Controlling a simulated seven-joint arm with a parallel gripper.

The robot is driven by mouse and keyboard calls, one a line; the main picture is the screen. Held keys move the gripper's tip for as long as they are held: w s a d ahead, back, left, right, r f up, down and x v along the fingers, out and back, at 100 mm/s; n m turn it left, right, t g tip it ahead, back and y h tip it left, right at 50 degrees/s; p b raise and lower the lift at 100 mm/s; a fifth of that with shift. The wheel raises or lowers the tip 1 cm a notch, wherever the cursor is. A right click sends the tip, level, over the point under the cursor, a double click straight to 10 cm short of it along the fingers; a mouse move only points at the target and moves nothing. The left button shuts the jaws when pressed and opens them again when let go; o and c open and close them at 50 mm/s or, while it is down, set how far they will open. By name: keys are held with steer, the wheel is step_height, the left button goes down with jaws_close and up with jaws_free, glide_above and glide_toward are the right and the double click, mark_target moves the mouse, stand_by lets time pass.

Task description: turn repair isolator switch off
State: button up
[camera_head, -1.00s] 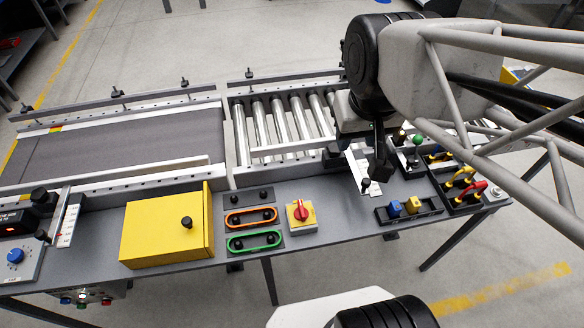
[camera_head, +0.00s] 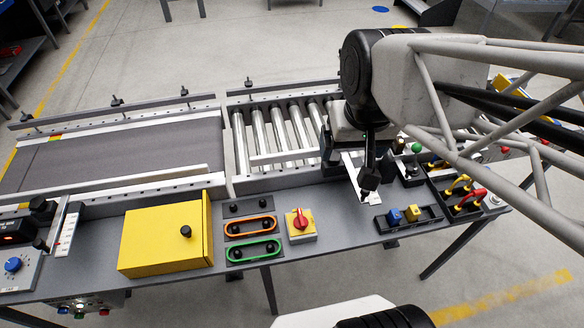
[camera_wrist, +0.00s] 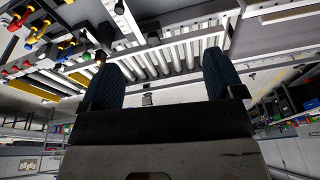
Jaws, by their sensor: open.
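A red rotary knob on a small yellow box, which looks like the isolator switch (camera_head: 300,222), sits at the front of the grey bench in the head view. The knob stands roughly upright in the picture. My gripper (camera_head: 368,183) hangs above the bench to the right of the switch and up from it, apart from it. In the wrist view my gripper (camera_wrist: 160,82) shows two blue-padded fingers wide apart with nothing between them. I cannot make out the switch in the wrist view.
A yellow box (camera_head: 165,240) with a black knob stands left of the switch. Orange (camera_head: 250,225) and green (camera_head: 253,250) framed button panels lie between them. A tray with blue and yellow blocks (camera_head: 408,217) is to the right. Rollers (camera_head: 280,140) run behind.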

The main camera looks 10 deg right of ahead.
steer(key=w+a+f+m+g+y, duration=0.1)
steer(key=w+f+m, duration=0.1)
steer(key=f+m, duration=0.3)
steer(key=w+a+f+m+g+y, duration=0.1)
steer(key=w+f+m+y, duration=0.15)
steer(key=f, duration=0.55)
steer(key=m, duration=0.9)
glide_toward(302, 217)
step_height(302, 217, down, 2)
steer(key=shift+w+a+f+y, duration=0.1)
steer(key=shift+w+y, duration=0.1)
steer(key=shift+y, duration=0.25)
steer(key=shift+f, duration=0.1)
steer(key=shift+x, duration=3.8)
steer(key=shift+s, duration=0.1)
steer(key=shift+c, duration=0.3)
steer(key=c, duration=0.9)
steer(key=shift+o, duration=0.2)
